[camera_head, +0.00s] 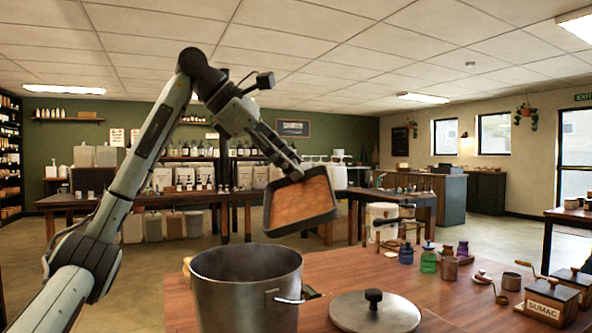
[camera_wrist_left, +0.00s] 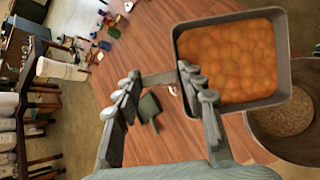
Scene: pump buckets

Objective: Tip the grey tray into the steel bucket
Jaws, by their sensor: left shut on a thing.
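The grey tray (camera_head: 331,198) is held in the air behind and above the steel bucket (camera_head: 248,308). It is tilted, its open face towards the head camera, and orange lumpy contents (camera_head: 298,203) still fill it. My left gripper (camera_head: 293,172) is shut on the tray's upper edge. In the left wrist view, the gripper (camera_wrist_left: 165,85) is at the left side of the tray (camera_wrist_left: 284,50), and the bucket (camera_wrist_left: 290,148) shows partly behind the tray at the right. Brown grainy matter (camera_wrist_left: 285,115) shows inside the bucket. My right gripper is out of view.
A steel lid with a black knob (camera_head: 374,311) lies right of the bucket on the wooden table (camera_head: 345,268). Small coloured bottles (camera_head: 428,260), a copper cup (camera_head: 511,281) and a box marked SUMAC (camera_head: 548,305) stand further right.

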